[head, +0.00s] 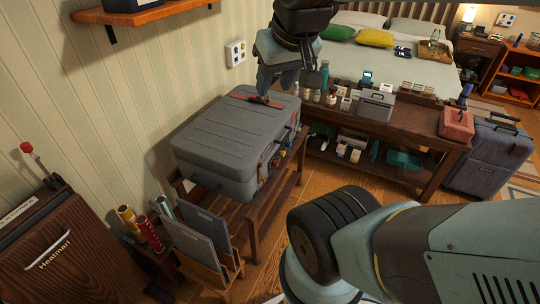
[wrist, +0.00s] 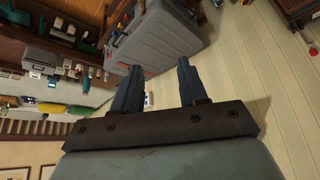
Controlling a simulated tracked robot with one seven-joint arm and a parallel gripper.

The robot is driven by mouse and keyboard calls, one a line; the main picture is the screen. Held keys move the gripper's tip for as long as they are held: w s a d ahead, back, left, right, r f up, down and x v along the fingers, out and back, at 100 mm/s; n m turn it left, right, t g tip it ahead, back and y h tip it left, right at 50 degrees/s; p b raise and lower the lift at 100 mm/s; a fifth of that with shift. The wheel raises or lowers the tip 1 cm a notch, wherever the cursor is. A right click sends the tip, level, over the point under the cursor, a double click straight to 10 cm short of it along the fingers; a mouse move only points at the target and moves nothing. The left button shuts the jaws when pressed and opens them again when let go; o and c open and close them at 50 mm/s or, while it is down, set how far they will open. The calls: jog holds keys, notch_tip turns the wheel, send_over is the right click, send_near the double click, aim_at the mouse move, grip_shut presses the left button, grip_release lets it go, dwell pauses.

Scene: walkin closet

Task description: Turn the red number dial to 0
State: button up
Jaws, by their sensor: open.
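A grey hard-shell suitcase (head: 225,140) lies flat on a wooden bench. Small coloured parts (head: 276,160) show on its right-hand side, too small to read; I cannot tell which is the red number dial or what number it shows. My gripper (head: 270,92) is above the back part of the suitcase lid, near a red strap, and hides some of it. In the wrist view my gripper (wrist: 159,65) has its two dark fingers apart with nothing between them. The suitcase (wrist: 160,40) shows beyond the fingertips, its coloured parts (wrist: 120,22) partly visible.
A wooden table (head: 400,118) with bottles, boxes and a grey case stands behind the suitcase. The wooden bench (head: 262,208) sits against the panelled wall. A blue-grey suitcase (head: 490,158) stands at right.

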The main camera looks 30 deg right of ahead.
jog(key=shift+o, duration=1.1)
jog(key=shift+w+d, duration=0.1)
jog(key=shift+w, duration=0.05)
jog(key=shift+o, duration=0.4)
jog(key=shift+w+f, duration=0.1)
jog(key=shift+w, duration=0.1)
jog(key=w+d+f+m+g+y, duration=0.3)
jog(key=w+d+f+m+y, duration=0.25)
jog(key=w+f, duration=0.65)
jog(key=w+d+f+m+g+y, duration=0.2)
jog(key=w+d+f+m+y, duration=0.35)
jog(key=w+f, duration=0.6)
jog(key=w+d+f+m+t+y, duration=0.1)
jog(key=w+d+f+m+t, duration=0.15)
jog(key=d+f+m, duration=0.45)
jog(key=w+d+f+m+t+y, duration=0.1)
jog(key=d+f+m+t, duration=0.2)
jog(key=f, duration=0.7)
jog(key=m+t+h, duration=0.2)
jog(key=m+t, duration=0.7)
jog(key=m, duration=0.1)
send_near(275, 163)
jog(key=shift+g, duration=0.25)
jog(key=x, duration=0.5)
jog(key=d+f+x, duration=0.1)
jog(key=x, duration=0.2)
jog(key=shift+w, duration=0.35)
